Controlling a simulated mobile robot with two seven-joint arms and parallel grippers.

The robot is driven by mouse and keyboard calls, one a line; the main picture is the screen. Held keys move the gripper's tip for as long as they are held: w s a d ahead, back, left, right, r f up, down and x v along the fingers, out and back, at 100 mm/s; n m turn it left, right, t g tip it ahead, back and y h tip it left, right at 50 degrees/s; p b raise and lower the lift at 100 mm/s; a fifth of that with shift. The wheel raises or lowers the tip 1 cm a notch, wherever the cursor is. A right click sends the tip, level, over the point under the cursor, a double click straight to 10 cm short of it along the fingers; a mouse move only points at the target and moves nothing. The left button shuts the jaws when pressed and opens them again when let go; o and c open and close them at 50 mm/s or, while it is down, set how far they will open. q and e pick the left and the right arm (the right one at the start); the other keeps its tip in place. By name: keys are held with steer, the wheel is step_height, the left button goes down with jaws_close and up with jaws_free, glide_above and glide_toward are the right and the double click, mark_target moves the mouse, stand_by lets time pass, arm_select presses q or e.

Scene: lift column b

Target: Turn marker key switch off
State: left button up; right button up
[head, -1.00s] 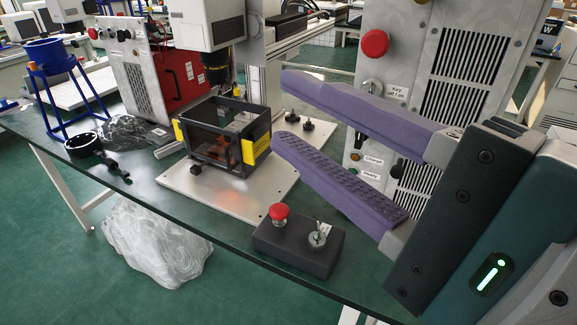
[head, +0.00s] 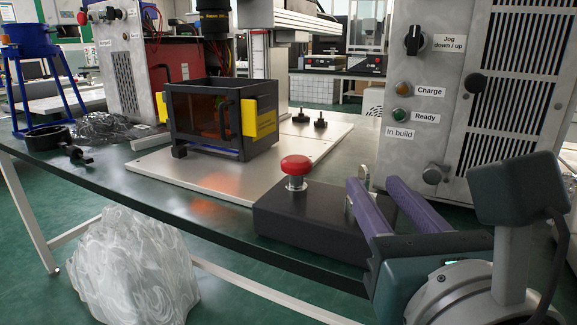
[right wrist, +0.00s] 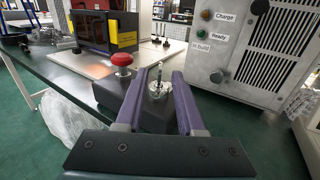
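The key switch (right wrist: 157,87), a silver key in a round metal lock, stands on top of a dark control box (head: 275,225) at the table's front edge. A red mushroom button (head: 297,166) is beside it. My right gripper (head: 372,186) is open, with purple fingers. In the right wrist view the gripper (right wrist: 159,76) has one finger on each side of the key, with gaps visible. In the head view the fingers mostly hide the key switch, and only a bit of metal shows beside them. My left gripper is not in view.
A grey cabinet (head: 436,150) with a jog knob (head: 414,40), Charge and Ready lamps and vents stands behind the box. A dark-framed enclosure (head: 222,120) sits on a pale plate to the left. A clear plastic bag (head: 135,270) is below the table edge.

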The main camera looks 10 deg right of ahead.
mark_target(361, 165)
steer(key=w, duration=0.8)
steer(key=shift+w+d+r, duration=0.1)
steer(key=shift+w+d, duration=0.1)
steer(key=shift+d, duration=0.15)
jaws_close()
